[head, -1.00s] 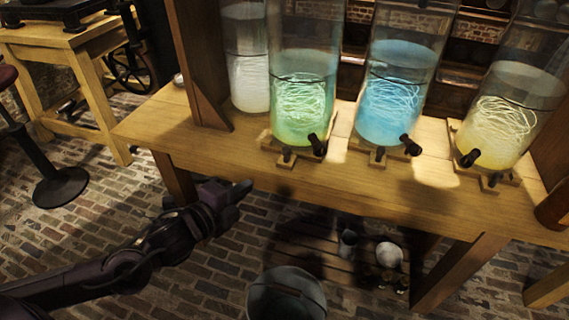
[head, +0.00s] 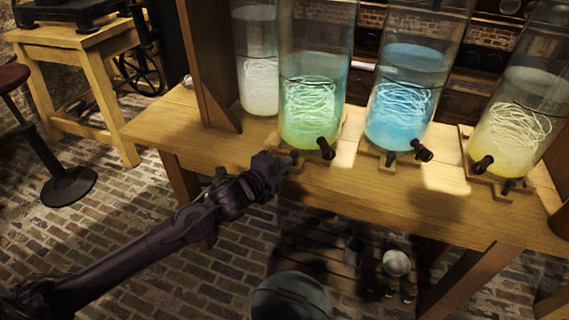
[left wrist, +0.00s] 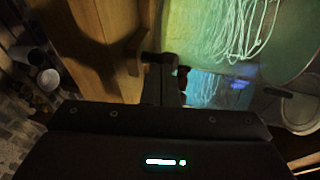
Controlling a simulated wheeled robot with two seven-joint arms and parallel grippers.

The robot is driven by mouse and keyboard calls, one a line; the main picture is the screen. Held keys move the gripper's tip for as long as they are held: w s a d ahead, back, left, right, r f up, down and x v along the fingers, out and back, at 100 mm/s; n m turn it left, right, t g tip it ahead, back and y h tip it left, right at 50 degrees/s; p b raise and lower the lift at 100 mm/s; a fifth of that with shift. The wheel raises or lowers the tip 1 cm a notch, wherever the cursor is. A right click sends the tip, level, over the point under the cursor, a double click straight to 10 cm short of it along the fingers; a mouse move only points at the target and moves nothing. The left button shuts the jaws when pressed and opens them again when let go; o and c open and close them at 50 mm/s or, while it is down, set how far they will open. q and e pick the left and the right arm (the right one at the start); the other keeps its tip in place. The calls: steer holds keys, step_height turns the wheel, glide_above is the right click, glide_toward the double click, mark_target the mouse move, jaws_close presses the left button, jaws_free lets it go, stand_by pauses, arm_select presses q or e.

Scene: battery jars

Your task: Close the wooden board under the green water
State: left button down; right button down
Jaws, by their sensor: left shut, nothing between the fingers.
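The jar of green water (head: 312,100) stands on the wooden table, with a black tap at its lower front. It also shows large in the left wrist view (left wrist: 215,30). The wooden board (head: 272,143) lies under this jar, and its front part is mostly hidden by my gripper. My left gripper (head: 290,158) is shut and empty, with its tip at the front of the board, just left of the tap. In the left wrist view the fingers (left wrist: 163,82) point at the board's front end; I cannot tell whether they touch it. My right gripper is not in view.
Jars of white (head: 259,85), blue (head: 401,105) and yellow water (head: 510,130) stand on the same table (head: 400,200). A wooden post (head: 205,70) rises at the left. A bucket (head: 290,297) and a low slatted shelf (head: 325,255) are below.

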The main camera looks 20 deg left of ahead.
mark_target(295, 140)
arm_select(q)
steer(key=shift+w+d, duration=0.1)
steer(key=shift+w, duration=0.15)
